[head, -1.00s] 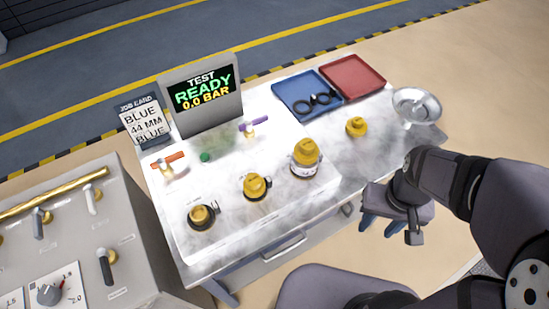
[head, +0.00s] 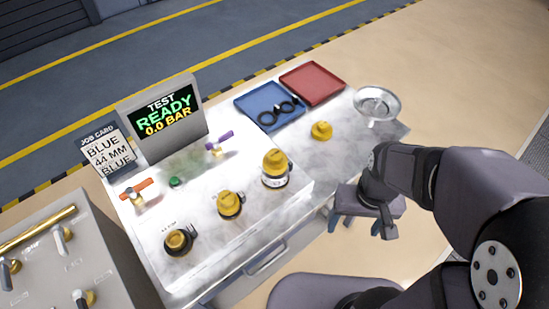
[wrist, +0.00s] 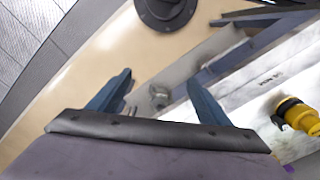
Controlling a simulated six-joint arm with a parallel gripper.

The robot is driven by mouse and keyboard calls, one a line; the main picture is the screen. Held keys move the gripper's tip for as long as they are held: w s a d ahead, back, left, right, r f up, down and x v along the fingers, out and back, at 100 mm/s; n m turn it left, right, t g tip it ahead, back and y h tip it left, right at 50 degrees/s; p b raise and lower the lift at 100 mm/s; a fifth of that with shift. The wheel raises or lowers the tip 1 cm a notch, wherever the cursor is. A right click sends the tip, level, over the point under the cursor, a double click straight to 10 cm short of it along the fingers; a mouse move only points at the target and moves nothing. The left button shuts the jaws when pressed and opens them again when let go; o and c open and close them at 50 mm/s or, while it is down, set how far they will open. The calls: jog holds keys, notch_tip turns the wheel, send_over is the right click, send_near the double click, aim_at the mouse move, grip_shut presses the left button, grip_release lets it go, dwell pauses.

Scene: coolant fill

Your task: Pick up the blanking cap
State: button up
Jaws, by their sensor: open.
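A loose yellow cap (head: 321,130) sits on the bench right of centre, below the trays; it looks like the blanking cap. Similar yellow pieces sit on three fittings: a left one (head: 178,240), a middle one (head: 230,204) and a right one (head: 275,164). My gripper (head: 355,222) is open and empty, beyond the bench's front edge, to the lower right of the loose cap and well apart from it. In the wrist view its blue fingers (wrist: 160,88) are spread over the floor and bench side. A yellow piece (wrist: 296,113) shows at the right edge there; I cannot tell which.
A blue tray (head: 250,101) with dark rings and a red tray (head: 313,84) lie at the back. A metal bowl (head: 377,103) stands at the right corner. A display (head: 165,118), a job card (head: 107,150) and small valves stand at the left. Bench around the loose cap is clear.

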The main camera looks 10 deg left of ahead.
notch_tip(320, 180, up, 12)
jog(key=m+t+p, duration=0.2)
jog(key=p, duration=0.2)
send_over(271, 157)
jog(key=w+a, duration=0.1)
jog(key=shift+w+a+f, duration=0.1)
jog(key=shift+w+f, duration=0.05)
jog(key=shift+f, duration=0.05)
jog(key=shift+d+r+m+g+h, duration=0.2)
jog(key=shift+m+g+h, duration=0.1)
jog(key=shift+m, duration=0.8)
jog(key=m, duration=0.1)
jog(key=s+m, duration=0.1)
jog(key=shift+d+m, duration=0.35)
jog(key=shift+m, duration=0.05)
jog(key=shift+s+d+f+m, duration=0.1)
jog(key=shift+m, duration=0.9)
